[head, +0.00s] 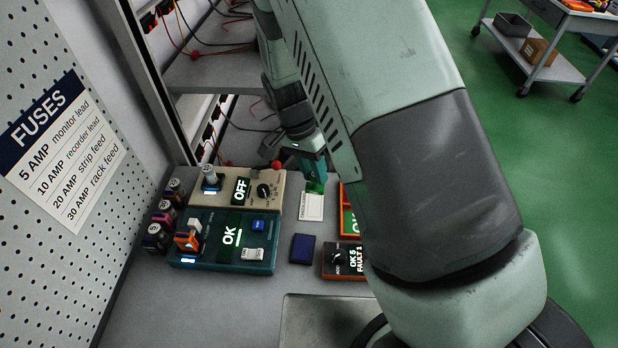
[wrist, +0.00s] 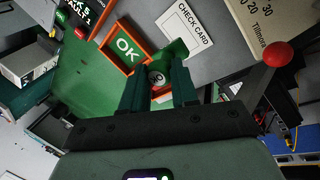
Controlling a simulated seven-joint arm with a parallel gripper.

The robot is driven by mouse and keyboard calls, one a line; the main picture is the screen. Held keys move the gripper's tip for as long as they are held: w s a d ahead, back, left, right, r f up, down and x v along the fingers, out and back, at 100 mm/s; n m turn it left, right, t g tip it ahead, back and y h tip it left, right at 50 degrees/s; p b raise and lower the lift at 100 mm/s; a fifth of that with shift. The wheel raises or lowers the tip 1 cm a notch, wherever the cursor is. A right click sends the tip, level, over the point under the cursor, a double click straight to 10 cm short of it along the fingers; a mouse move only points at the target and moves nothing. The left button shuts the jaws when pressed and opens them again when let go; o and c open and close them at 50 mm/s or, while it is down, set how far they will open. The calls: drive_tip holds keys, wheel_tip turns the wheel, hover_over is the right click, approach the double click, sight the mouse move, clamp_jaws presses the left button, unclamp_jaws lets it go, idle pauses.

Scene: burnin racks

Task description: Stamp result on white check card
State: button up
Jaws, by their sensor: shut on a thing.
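The white check card (head: 310,207) lies on the grey bench, right of the beige instrument; in the wrist view the card (wrist: 186,22) shows its "CHECK CARD" heading. My gripper (head: 315,175) is over the card's far end, pointing down. It is shut on a green stamp (head: 316,187). In the wrist view, the stamp's round grey top (wrist: 156,78) sits between my dark green fingers, and its green part (wrist: 176,49) overlaps the card's near edge. Whether the stamp touches the card cannot be told. The stamp's underside is hidden.
A dark blue pad (head: 303,248) lies nearer on the bench. An orange-framed green "OK" tray (wrist: 125,46) is beside the card. The beige instrument (head: 276,190) reads OFF; the teal tester (head: 207,258) reads OK.

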sight(312, 184)
drive_tip(key=shift+f, duration=2.65)
drive_tip(key=shift+f, duration=0.5)
drive_tip(key=shift+r, duration=0.1)
drive_tip(key=shift+r, duration=3.4)
drive_tip(key=shift+d, duration=0.1)
drive_tip(key=s+d+r+n, duration=0.1)
drive_tip(key=s+d+r, duration=0.25)
drive_tip(key=d, duration=0.65)
drive_tip(key=shift+w+a+f+x, duration=0.1)
drive_tip(key=shift+a+x, duration=0.2)
drive_tip(key=shift+x, duration=1.35)
drive_tip(key=shift+w+a+f+x, duration=0.1)
drive_tip(key=shift+a+x, duration=0.25)
drive_tip(key=shift+x, duration=1.3)
drive_tip(key=shift+w+a+f+x, duration=0.1)
drive_tip(key=shift+a+x, duration=0.2)
drive_tip(key=shift+x, duration=1.35)
